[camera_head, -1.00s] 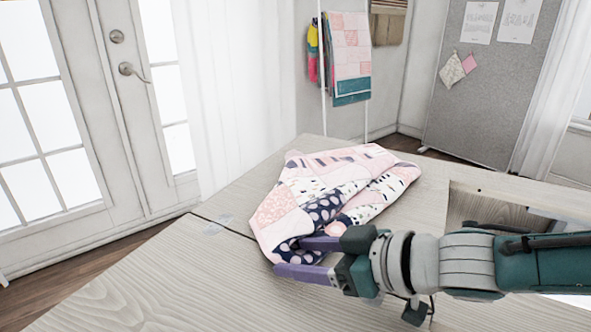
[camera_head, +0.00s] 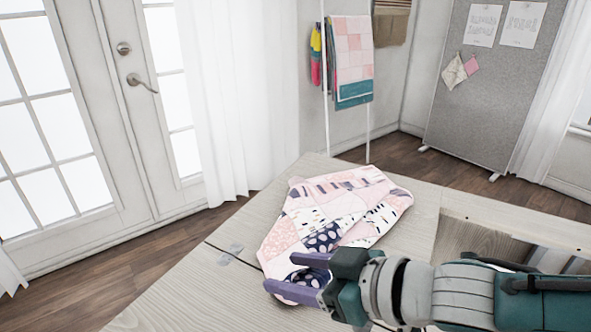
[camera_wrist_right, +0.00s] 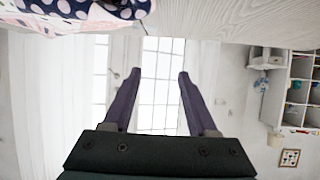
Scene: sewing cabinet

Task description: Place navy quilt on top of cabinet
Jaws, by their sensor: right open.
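The quilt (camera_head: 335,210), a patchwork of pink, white and navy dotted patches, lies fairly flat on the pale wooden cabinet top (camera_head: 190,290). My right gripper (camera_head: 296,276) is open, its purple fingers over or beside the quilt's near edge in the head view. In the right wrist view the fingers (camera_wrist_right: 157,75) are apart with nothing between them, and part of the quilt (camera_wrist_right: 75,12) shows at the top left, clear of them. My left gripper is not in view.
A recessed opening (camera_head: 475,240) sits in the cabinet top at the right. A rack with hanging quilts (camera_head: 352,62) and a grey pinboard (camera_head: 480,95) stand behind. White doors (camera_head: 75,130) are at the left. The cabinet top at the left front is clear.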

